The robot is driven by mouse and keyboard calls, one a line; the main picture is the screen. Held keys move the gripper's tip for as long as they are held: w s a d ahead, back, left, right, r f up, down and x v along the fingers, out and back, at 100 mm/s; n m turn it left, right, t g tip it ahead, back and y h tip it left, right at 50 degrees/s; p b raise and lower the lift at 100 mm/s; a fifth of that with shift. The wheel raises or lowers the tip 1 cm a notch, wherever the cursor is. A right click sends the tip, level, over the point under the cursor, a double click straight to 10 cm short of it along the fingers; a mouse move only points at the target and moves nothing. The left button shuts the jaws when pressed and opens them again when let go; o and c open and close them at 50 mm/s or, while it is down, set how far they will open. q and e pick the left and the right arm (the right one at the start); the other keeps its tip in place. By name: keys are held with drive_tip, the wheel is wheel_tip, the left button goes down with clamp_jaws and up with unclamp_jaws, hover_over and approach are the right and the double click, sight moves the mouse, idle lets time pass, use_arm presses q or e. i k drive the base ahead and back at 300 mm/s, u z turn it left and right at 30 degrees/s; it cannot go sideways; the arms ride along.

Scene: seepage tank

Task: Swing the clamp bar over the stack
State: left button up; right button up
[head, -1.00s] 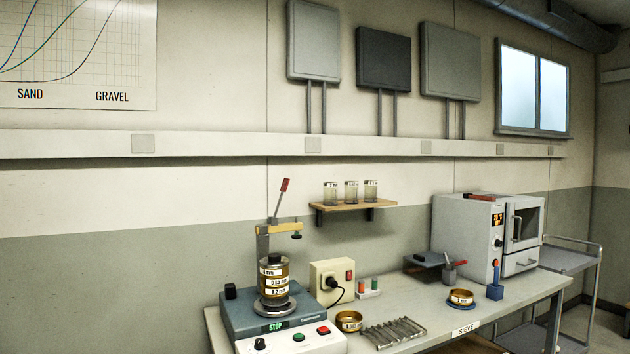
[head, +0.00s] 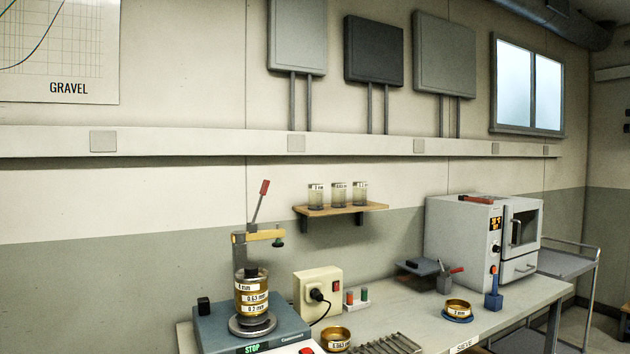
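The sieve shaker (head: 215,328) stands on the left end of the bench with a green-lit STOP display. A stack of brass sieves (head: 252,298) labelled 4 mm, 0.63 mm and 0.2 mm stands upright on its round plate, with a dark lid on top. The yellow clamp bar (head: 262,235) sits on a grey post behind the stack, above lid height, and points right. A dark knob hangs under its right end, apart from the lid and to its right. A red-handled lever (head: 264,188) rises above the bar, tilted right. Neither gripper shows.
A cream socket box (head: 318,292) with a black plug stands right of the shaker. A loose brass sieve (head: 335,338), a metal rack (head: 388,344) and another sieve (head: 457,307) lie on the bench. An oven (head: 482,242) stands at the right. A shelf (head: 345,208) holds three jars.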

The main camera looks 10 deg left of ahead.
sight(252, 234)
drive_tip(key=z, duration=0.05)
drive_tip(key=i, duration=1.05)
drive_tip(key=u, duration=0.75)
